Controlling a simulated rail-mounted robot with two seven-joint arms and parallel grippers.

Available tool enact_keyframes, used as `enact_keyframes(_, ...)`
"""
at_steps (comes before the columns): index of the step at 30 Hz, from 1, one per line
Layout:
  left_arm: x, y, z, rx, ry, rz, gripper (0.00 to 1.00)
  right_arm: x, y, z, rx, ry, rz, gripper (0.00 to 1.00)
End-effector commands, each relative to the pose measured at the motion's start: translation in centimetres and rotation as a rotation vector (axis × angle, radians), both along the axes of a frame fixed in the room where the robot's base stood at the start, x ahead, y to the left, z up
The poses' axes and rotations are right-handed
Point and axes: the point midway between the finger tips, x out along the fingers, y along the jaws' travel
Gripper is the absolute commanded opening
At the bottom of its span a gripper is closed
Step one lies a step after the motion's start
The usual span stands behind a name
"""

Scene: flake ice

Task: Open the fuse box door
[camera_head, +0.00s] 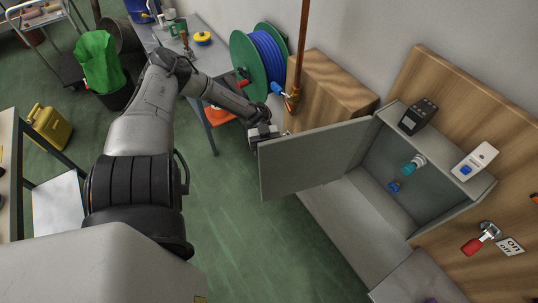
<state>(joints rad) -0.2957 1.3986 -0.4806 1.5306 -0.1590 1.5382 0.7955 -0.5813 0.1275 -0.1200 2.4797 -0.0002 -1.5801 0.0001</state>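The grey fuse box (482,190) is mounted on a wooden board at the right. Its door (312,160) stands swung wide open to the left, showing the inside. A teal knob-like part (414,164) and a blue one (394,187) are inside. My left gripper (266,138) is at the upper free edge of the door, touching it or very close. Its fingers are too small and partly hidden to tell whether they are open or shut. My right gripper is not in view.
A black box (418,117) and a white device (474,161) sit on top of the fuse box. A red-handled lever (474,244) is at its right. A copper pipe (301,50) and a blue hose reel (262,55) stand behind my gripper. Green floor (235,235) is clear below.

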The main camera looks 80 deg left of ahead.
Motion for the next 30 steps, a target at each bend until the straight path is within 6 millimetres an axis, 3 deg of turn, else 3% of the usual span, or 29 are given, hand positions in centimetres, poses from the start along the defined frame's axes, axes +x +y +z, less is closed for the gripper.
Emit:
enact_keyframes(10,0.0,0.0,-0.1,0.001,0.001,0.003,0.0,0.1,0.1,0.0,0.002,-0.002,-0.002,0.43)
enact_keyframes(11,0.0,0.0,-0.1,0.001,0.0,0.003,0.27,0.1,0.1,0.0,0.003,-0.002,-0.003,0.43)
enact_keyframes(18,0.0,0.0,-0.1,0.001,0.0,0.002,0.5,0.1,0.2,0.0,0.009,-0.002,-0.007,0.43)
enact_keyframes(26,0.0,0.1,-0.1,0.001,-0.001,0.002,0.5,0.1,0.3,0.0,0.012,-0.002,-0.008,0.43)
enact_keyframes(30,0.1,1.3,-0.3,0.003,0.0,0.003,0.5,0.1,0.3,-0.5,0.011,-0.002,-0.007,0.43)
